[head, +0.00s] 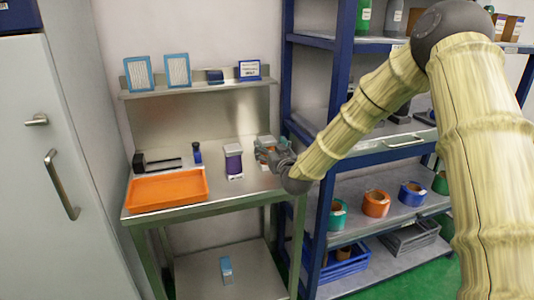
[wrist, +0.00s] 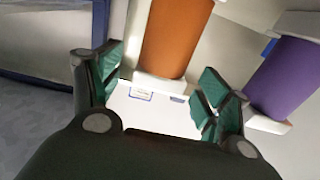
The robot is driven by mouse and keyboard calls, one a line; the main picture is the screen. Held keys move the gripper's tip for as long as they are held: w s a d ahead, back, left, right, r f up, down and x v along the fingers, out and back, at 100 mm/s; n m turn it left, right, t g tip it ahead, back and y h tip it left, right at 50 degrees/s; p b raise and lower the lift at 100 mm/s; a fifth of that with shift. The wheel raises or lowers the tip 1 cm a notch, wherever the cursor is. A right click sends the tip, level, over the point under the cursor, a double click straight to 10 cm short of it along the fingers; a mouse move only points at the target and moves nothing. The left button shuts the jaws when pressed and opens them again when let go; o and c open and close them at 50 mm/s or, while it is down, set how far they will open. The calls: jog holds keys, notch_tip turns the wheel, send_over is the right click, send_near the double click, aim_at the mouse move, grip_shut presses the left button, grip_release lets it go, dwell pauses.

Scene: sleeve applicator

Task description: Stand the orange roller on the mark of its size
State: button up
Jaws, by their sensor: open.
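The orange roller (wrist: 175,38) stands between the spread fingers of my gripper (wrist: 160,88) in the wrist view. Its lower white flange (wrist: 158,86) is at the edge of a white plate with small print (wrist: 150,108); I cannot tell whether it rests fully on it. The roller's top is out of that view. In the head view my gripper (head: 272,153) is at the right of the steel bench, and the roller's pale top (head: 266,140) shows there, the rest mostly hidden by the fingers. My gripper is open around the roller.
A purple roller (head: 233,161) stands close by, also in the wrist view (wrist: 288,75). An orange tray (head: 167,189), a black tool (head: 157,162) and a small blue-black item (head: 197,153) lie farther left. A blue-framed shelf (head: 336,130) rises right of the bench.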

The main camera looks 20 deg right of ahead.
jog(key=shift+w, duration=1.8)
jog(key=shift+a, duration=0.1)
jog(key=shift+c, duration=0.4)
jog(key=c, duration=1.4)
